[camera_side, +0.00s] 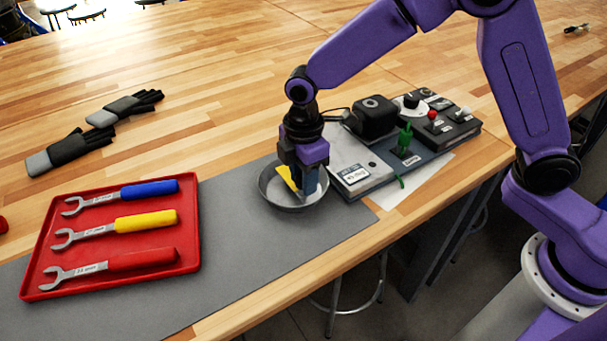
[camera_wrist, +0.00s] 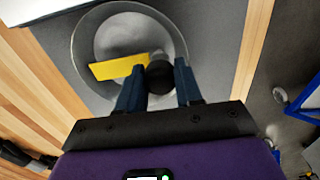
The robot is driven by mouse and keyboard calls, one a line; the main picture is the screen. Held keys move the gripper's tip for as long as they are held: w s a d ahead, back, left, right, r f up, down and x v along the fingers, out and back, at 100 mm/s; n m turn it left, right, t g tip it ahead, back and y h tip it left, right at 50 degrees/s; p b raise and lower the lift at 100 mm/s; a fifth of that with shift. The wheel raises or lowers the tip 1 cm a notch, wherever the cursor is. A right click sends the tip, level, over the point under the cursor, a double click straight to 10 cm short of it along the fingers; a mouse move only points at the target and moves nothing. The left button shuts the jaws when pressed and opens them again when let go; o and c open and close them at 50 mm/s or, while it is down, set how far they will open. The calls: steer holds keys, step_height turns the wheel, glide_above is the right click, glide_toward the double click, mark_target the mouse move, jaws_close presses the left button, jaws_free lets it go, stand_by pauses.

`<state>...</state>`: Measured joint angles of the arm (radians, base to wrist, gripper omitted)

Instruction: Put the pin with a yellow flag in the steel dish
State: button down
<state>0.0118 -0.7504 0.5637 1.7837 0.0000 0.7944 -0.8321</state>
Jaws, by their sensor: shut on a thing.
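The pin with a yellow flag shows its flag (camera_side: 288,178) at my gripper in the side view. In the wrist view the yellow flag (camera_wrist: 119,67) sticks out to the left from a dark round pin head between the fingers. My gripper (camera_side: 308,190) is shut on the pin; its fingers also show in the wrist view (camera_wrist: 160,85). The steel dish (camera_side: 267,196) is round and grey, and my gripper is over it and low. The dish also shows in the wrist view (camera_wrist: 175,32), behind the pin. The pin's lower end is hidden, so I cannot tell whether it touches the dish.
A control box (camera_side: 362,183) with knobs and a green switch stands right beside the dish. A red tray (camera_side: 190,245) with three wrenches lies to the left on a grey mat (camera_side: 235,255). Two dark gloves (camera_side: 80,150) lie farther back. The mat between tray and dish is clear.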

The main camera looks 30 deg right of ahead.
steer(key=c, duration=0.7)
jaws_free()
steer(key=shift+f, duration=0.15)
steer(key=shift+c, duration=0.2)
step_height(320, 180, up, 12)
steer(key=shift+r, duration=0.2)
steer(key=s+d+f+m, duration=0.1)
steer(key=s+d+m, duration=0.1)
steer(key=s+d, duration=0.8)
steer(key=s+d+f+m, duration=0.2)
steer(key=s+d, duration=0.8)
steer(key=s, duration=0.5)
steer(key=shift+s+d+f+m, duration=0.2)
steer(key=shift+s+d+m, duration=0.2)
steer(key=shift+m, duration=0.3)
